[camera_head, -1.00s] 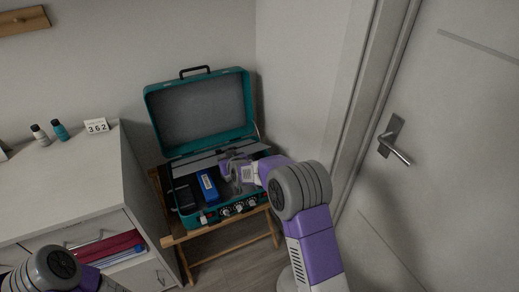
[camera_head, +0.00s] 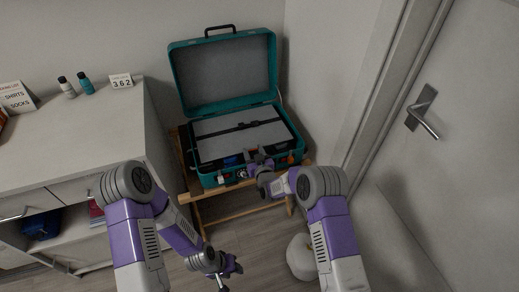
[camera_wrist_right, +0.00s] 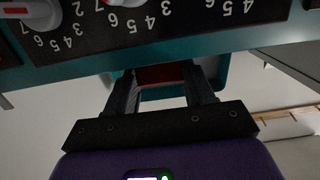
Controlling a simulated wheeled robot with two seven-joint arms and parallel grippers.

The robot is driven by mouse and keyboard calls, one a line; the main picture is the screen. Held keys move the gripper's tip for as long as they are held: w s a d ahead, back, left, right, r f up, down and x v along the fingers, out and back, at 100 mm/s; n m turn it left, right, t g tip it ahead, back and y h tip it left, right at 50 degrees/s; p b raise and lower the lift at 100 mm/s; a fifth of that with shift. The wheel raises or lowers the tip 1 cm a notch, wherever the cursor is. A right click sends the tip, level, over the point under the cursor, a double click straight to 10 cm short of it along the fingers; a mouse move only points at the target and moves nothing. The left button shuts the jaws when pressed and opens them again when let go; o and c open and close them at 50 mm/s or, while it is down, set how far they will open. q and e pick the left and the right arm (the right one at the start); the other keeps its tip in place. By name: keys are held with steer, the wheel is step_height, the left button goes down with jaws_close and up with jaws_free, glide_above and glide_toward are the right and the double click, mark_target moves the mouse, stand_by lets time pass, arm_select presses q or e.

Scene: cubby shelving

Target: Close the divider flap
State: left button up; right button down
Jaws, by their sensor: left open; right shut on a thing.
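The teal suitcase (camera_head: 222,72) stands open with its lid upright. Its grey divider flap (camera_head: 238,142), crossed by a dark strap, lies over most of the base. A bit of blue (camera_head: 232,160) shows in the gap at its front edge; whether the flap rests fully flat I cannot tell. My right gripper (camera_head: 262,168) is at the case's front edge. The right wrist view shows it (camera_wrist_right: 163,88) below the numbered dial panel (camera_wrist_right: 150,28), shut on a red and teal part I cannot identify. My left gripper (camera_head: 224,268) is open, low in front of the stand, away from the case.
The case sits on a wooden folding stand (camera_head: 245,212). A door with a metal handle (camera_head: 421,112) is at the right. A white round object (camera_head: 302,258) is on the floor.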

steer(key=shift+w+a+r, duration=0.1)
steer(key=shift+a+r, duration=0.1)
steer(key=shift+r, duration=0.15)
steer(key=c, duration=0.8)
jaws_free()
steer(key=o, duration=0.4)
steer(key=shift+f, duration=0.15)
steer(key=shift+d, duration=0.1)
steer(key=f+p+v, duration=0.1)
steer(key=p+v, duration=0.1)
steer(key=v, duration=0.5)
steer(key=shift+s+r, duration=0.3)
steer(key=shift+r, duration=0.1)
steer(key=shift+d, duration=0.15)
